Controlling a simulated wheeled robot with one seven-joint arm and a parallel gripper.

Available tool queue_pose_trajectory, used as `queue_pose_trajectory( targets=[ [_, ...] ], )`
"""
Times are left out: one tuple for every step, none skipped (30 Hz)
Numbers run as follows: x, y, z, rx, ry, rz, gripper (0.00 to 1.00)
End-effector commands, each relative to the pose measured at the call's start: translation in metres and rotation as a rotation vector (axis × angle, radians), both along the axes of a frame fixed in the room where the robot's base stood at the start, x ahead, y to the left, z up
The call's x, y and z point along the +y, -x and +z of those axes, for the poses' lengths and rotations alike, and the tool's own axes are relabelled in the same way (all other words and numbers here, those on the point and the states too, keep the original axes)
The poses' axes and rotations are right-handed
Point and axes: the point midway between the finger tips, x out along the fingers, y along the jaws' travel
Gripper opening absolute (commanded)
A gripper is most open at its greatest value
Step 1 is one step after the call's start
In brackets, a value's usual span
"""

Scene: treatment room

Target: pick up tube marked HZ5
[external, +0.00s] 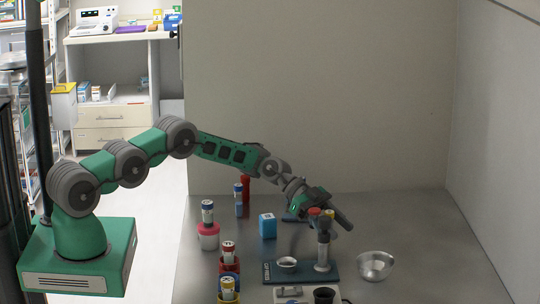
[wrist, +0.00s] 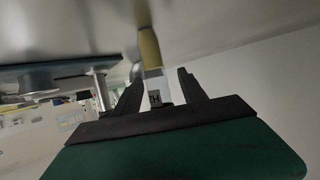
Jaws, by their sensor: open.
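In the wrist view, my gripper (wrist: 160,77) is open, with its two dark fingers apart. A tube (wrist: 152,60) with a yellow end and a clear, labelled part shows between the fingers. Its label seems to begin with H, but the rest is too small to read. I cannot tell whether the fingers touch it. In the external view, my gripper (external: 324,212) is above the table by the grey stand (external: 322,250), where orange and red tops show. The gripper partly hides that spot. No marking reads as HZ5 in the external view.
A blue box (external: 267,225), a dark teal board (external: 330,272) and a metal bowl (external: 375,266) are nearby. The table's right side is clear.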

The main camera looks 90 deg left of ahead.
Motion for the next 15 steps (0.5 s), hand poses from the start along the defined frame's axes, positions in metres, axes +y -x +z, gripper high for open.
queue_pose_trajectory(
  targets=[
    [-0.0007,-0.0010,-0.0003,0.000,0.000,0.001,0.49],
    [-0.0007,-0.0012,-0.0007,0.000,0.000,0.001,0.49],
    [-0.0005,-0.0011,-0.0009,0.000,0.000,0.001,0.49],
    [-0.0005,-0.0011,-0.0010,0.000,0.000,0.001,0.49],
    [-0.0005,-0.0010,-0.0011,0.000,0.000,0.001,0.49],
    [-0.0005,-0.0010,-0.0012,0.000,0.000,0.001,0.49],
    [-0.0005,-0.0009,-0.0012,0.001,0.000,0.001,0.46],
    [-0.0005,-0.0009,-0.0011,0.001,0.000,0.001,0.44],
    [-0.0005,-0.0009,-0.0011,0.001,0.000,0.001,0.40],
    [-0.0005,-0.0009,-0.0011,0.001,0.000,0.001,0.38],
    [-0.0005,-0.0009,-0.0011,0.001,0.000,0.001,0.35],
    [-0.0004,-0.0008,-0.0011,0.001,0.000,0.001,0.32],
    [-0.0005,-0.0009,-0.0011,0.001,0.000,0.001,0.30],
    [-0.0004,-0.0008,-0.0011,0.001,0.000,0.001,0.27],
    [-0.0004,-0.0008,-0.0011,0.001,0.000,0.001,0.24]
  ],
)
